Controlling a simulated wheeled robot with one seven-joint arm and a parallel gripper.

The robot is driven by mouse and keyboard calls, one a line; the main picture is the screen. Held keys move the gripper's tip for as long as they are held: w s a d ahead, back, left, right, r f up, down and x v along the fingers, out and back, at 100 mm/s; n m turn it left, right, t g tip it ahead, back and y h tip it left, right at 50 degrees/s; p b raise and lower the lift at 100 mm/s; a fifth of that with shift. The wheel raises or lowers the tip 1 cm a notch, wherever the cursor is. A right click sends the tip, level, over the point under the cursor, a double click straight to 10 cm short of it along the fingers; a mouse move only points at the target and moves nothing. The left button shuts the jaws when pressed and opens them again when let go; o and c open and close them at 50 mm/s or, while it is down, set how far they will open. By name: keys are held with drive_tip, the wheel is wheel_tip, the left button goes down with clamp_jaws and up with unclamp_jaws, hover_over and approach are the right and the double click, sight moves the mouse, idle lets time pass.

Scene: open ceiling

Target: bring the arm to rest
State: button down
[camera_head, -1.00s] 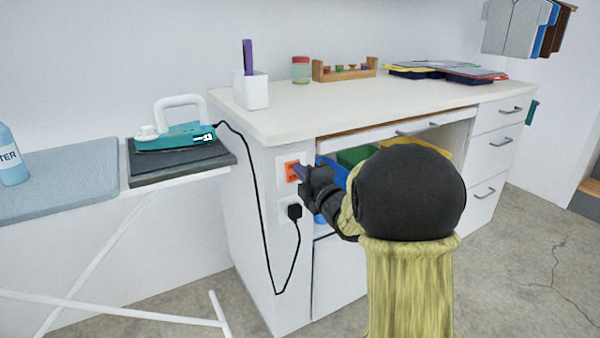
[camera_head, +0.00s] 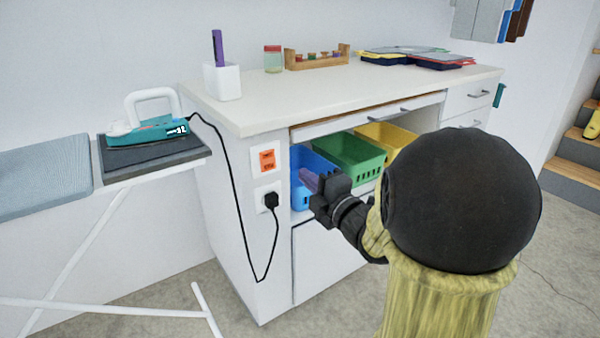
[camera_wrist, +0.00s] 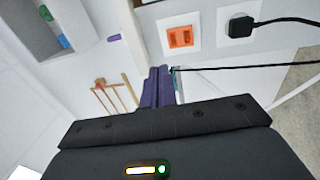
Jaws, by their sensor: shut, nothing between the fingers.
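My gripper (camera_head: 311,180) is at the end of my dark arm, in front of the cabinet's open shelf. Its purple fingers are shut with nothing between them. In the head view they overlap the blue basket (camera_head: 301,165), and I cannot tell the exact gap. In the wrist view the shut fingers (camera_wrist: 159,87) point toward the cabinet's side, below the orange switch (camera_wrist: 180,37). In the head view this switch (camera_head: 267,160) is left of my gripper and apart from it.
A black plug (camera_head: 271,200) sits in the socket under the switch, its cord running to the teal iron (camera_head: 150,130) on the ironing board (camera_head: 40,183). Green (camera_head: 352,158) and yellow (camera_head: 385,138) baskets stand beside the blue one. Floor (camera_head: 225,290) is open before the cabinet.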

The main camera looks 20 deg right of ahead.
drive_tip(key=shift+w, duration=0.1)
drive_tip(key=s+f+m+g+h+p, duration=0.5)
drive_tip(key=f+m+g, duration=0.35)
drive_tip(key=m, duration=0.45)
drive_tip(key=s+a+f+m+g+p, duration=0.2)
drive_tip(key=s+a+m+g, duration=0.15)
drive_tip(key=s, duration=0.35)
drive_tip(key=s+a+f+m+g+p, duration=0.2)
drive_tip(key=s+a+m+g, duration=0.15)
drive_tip(key=s+m, duration=0.2)
drive_tip(key=w+p+v, duration=0.2)
drive_tip(key=p+v, duration=1)
drive_tip(key=w+r+p+v, duration=0.1)
drive_tip(key=w+p+v, duration=0.2)
drive_tip(key=p+v, duration=0.9)
drive_tip(key=w+r+p+v, duration=0.1)
drive_tip(key=w+p+v, duration=0.2)
drive_tip(key=p+v, duration=0.9)
drive_tip(key=shift+n+p, duration=0.4)
drive_tip(key=shift+p, duration=0.15)
drive_tip(key=shift+d, duration=0.1)
